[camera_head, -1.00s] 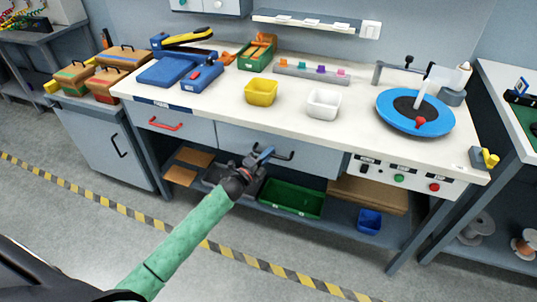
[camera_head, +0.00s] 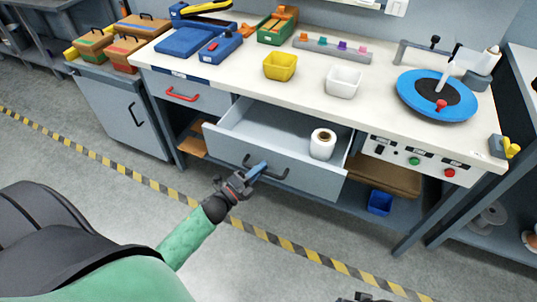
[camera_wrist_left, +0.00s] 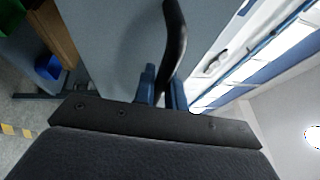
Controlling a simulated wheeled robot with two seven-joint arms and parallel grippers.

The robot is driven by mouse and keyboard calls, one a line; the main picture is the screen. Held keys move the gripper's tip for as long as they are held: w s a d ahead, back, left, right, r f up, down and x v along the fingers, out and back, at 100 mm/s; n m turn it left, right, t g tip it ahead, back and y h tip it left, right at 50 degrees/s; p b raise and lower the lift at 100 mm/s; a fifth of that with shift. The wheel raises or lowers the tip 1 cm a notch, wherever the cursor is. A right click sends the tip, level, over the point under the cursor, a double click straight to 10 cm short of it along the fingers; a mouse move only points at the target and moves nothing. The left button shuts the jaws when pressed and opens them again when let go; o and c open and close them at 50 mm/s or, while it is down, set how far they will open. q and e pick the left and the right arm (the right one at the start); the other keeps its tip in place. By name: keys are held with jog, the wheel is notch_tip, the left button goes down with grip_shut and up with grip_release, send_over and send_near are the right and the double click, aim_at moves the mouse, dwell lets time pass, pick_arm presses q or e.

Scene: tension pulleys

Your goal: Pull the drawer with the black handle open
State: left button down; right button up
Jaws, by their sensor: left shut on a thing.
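The drawer with the black handle (camera_head: 318,181) stands well out from under the white workbench top, with its pale interior showing. A white roll (camera_head: 322,144) with a dark core stands inside it at the right. My left gripper (camera_head: 257,170) is at the left part of the black handle (camera_head: 278,175), shut on it. In the left wrist view the black handle (camera_wrist_left: 176,38) runs between the blue fingers of my left gripper (camera_wrist_left: 164,88). A dark piece at the bottom edge of the head view looks like my right gripper (camera_head: 372,298); its fingers are not clear.
A closed drawer with a red handle (camera_head: 182,95) is to the left. A blue bin (camera_head: 380,202) sits on the lower shelf at the right. The bench top holds a yellow bin (camera_head: 280,66), a white bin (camera_head: 343,82) and a blue turntable (camera_head: 437,97). Floor before the drawer is clear.

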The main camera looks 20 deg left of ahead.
pick_arm(q)
jog(key=s, duration=0.6)
jog(key=shift+s, duration=0.1)
jog(key=c, duration=1.5)
grip_release()
jog(key=shift+o, duration=0.2)
